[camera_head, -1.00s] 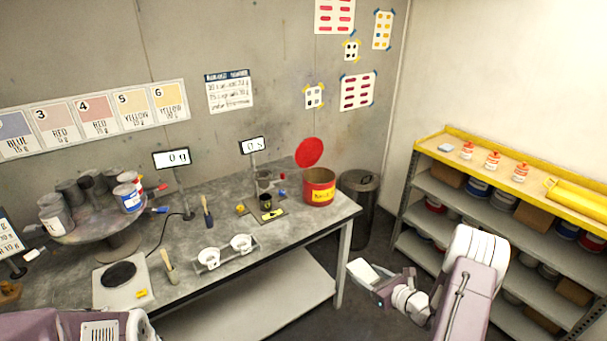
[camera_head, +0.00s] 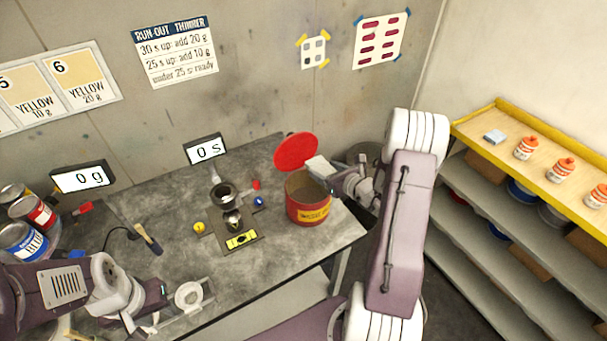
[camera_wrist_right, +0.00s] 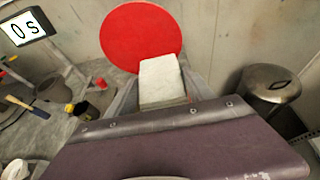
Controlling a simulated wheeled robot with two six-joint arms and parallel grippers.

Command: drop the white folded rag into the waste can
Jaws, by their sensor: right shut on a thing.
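The white folded rag (camera_head: 320,168) is in my right gripper (camera_head: 335,178), which is shut on it. The rag is beside the raised round red lid of the red can, above the can's right side. In the right wrist view the rag (camera_wrist_right: 162,82) sticks out from the jaws in front of the red lid (camera_wrist_right: 140,36); the can's body is hidden there. My left gripper (camera_head: 160,298) is low at the left, near a white cup; its jaws are unclear.
A grey lidded bin (camera_wrist_right: 270,84) stands right of the bench, mostly behind my right arm in the head view. A timer display (camera_head: 205,149), brush (camera_head: 148,238) and small cup stand (camera_head: 240,238) are on the bench. Shelves (camera_head: 480,178) with bottles are at right.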

